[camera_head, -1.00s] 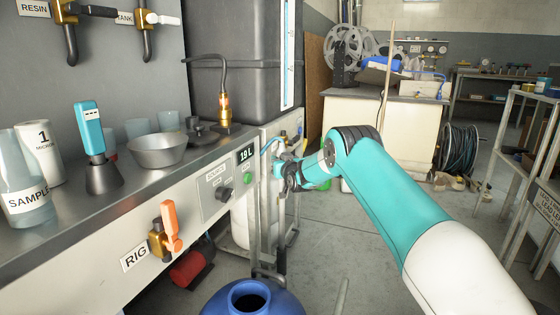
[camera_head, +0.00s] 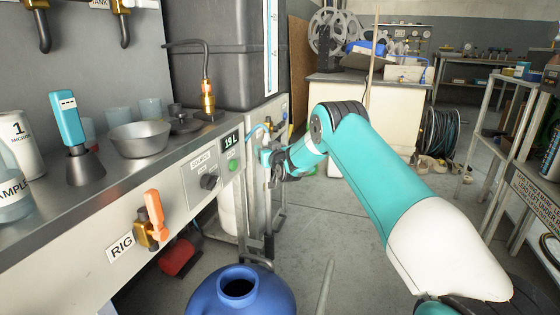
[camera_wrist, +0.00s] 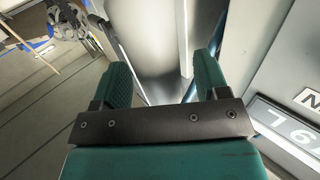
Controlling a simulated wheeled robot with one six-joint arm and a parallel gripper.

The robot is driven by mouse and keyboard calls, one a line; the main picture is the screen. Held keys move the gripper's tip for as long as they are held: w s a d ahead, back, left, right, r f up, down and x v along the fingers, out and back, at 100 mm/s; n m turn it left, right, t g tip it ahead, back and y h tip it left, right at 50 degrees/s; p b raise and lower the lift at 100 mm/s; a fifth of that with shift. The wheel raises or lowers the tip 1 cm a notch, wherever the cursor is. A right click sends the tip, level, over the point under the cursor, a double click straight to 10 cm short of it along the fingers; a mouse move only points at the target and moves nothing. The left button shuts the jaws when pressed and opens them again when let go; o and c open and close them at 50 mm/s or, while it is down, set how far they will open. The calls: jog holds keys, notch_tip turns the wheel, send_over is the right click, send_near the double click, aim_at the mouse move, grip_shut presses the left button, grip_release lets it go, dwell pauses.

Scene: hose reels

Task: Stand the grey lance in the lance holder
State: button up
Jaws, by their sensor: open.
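My gripper (camera_head: 268,166) is at the end of my teal arm, in front of the steel bench, just right of the 19 L display. In the wrist view its two teal fingers (camera_wrist: 164,76) are apart, with a shiny grey upright surface beyond them. I cannot tell whether that surface is part of the task. A thin grey rod (camera_head: 326,288) rises from the bottom edge of the head view, right of the blue jug. It may be the grey lance, but its lower end is out of frame. I cannot pick out the lance holder with certainty.
The blue jug (camera_head: 240,291) stands on the floor at the bottom centre. The bench front carries an orange-handled RIG valve (camera_head: 152,219) and the lit 19 L display (camera_head: 231,140). A metal rack (camera_head: 520,150) stands at right. The floor beyond my arm is mostly clear.

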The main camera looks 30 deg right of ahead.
jog(key=s+a, duration=0.2)
jog(key=s, duration=1.3)
jog(key=shift+a, duration=0.25)
jog(key=shift+r, duration=0.1)
